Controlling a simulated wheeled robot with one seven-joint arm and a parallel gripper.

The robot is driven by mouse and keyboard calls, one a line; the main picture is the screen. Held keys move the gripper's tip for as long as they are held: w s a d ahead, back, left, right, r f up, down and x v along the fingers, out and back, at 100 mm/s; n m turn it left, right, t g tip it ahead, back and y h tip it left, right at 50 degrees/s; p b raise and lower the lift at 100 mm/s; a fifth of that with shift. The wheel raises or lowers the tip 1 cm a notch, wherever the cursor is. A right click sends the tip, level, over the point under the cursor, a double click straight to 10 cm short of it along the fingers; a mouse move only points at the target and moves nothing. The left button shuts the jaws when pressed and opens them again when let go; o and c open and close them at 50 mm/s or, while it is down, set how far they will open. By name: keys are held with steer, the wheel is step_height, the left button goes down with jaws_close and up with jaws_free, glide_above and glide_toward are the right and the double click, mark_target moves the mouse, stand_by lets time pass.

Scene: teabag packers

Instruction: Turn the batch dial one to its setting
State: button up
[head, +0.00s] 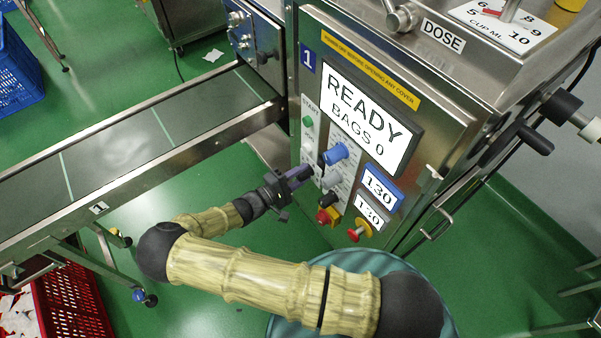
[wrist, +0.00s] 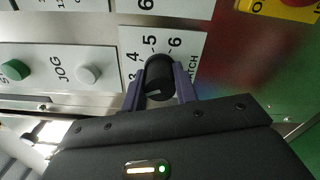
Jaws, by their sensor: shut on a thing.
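The batch dial (wrist: 159,72) is a round black knob with a short white line on it, seen in the wrist view. It sits on a white scale plate (wrist: 186,47) with numbers from about 3 to 6 and partly covered lettering ending in "TCH". My gripper (wrist: 160,92) has its two purple fingers closed on opposite sides of the knob. The white line lies towards the left of the picture; its exact number is hard to tell. In the head view my gripper (head: 305,173) reaches the machine's front panel, and its fingers hide the dial there.
A green button (wrist: 15,70) and a white JOG button (wrist: 88,74) lie left of the dial. The display (head: 362,115) reads READY, BAGS 0. A blue knob (head: 335,154), red-and-yellow controls (head: 328,215) and 130 plates are close by. A conveyor (head: 130,130) runs left.

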steer(key=shift+f, duration=0.1)
stand_by(0.4)
steer(key=o, duration=1)
steer(key=p+v, duration=0.1)
steer(key=v, duration=1.6)
steer(key=shift+s+a, duration=0.15)
steer(key=shift+s, duration=0.05)
